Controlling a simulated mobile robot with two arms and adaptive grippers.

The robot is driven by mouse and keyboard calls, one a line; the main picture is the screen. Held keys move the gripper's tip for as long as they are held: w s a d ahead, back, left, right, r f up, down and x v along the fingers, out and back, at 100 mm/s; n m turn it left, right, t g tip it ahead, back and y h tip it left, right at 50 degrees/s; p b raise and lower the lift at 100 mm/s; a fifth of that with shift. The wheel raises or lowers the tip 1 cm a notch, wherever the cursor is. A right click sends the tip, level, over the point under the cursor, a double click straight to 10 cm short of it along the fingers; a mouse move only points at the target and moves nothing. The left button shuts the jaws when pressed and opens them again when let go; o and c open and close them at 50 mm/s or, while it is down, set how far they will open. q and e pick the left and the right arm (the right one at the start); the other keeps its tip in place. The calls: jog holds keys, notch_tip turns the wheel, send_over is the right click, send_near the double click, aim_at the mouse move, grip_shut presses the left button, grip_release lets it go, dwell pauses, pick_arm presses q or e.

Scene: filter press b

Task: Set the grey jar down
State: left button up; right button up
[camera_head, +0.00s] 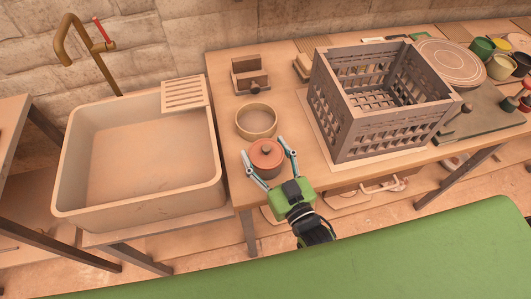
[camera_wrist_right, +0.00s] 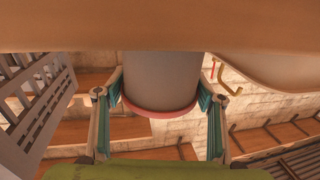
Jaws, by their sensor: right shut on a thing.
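The grey jar (camera_head: 266,173) has a reddish-brown lid with a small knob and is upright near the front left corner of the wooden table (camera_head: 229,108). My right gripper (camera_head: 264,149) comes from the front, with one finger on each side of the jar, shut on it. In the right wrist view, which appears upside down, the grey jar body (camera_wrist_right: 161,78) and its pink lid rim stand between the fingers (camera_wrist_right: 161,95). The jar's base is close to the table surface; I cannot tell whether it touches. My left gripper is not in view.
A shallow round bowl (camera_head: 256,121) is just behind the jar. A wooden block holder (camera_head: 250,76) stands farther back. A large grey crate (camera_head: 385,126) is to the right, and a stone sink (camera_head: 70,165) to the left. The table's front edge is close to the jar.

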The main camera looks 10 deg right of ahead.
jog(key=o, duration=0.8)
jog(key=shift+f, duration=0.15)
jog(key=shift+c, duration=0.2)
jog(key=o, duration=0.4)
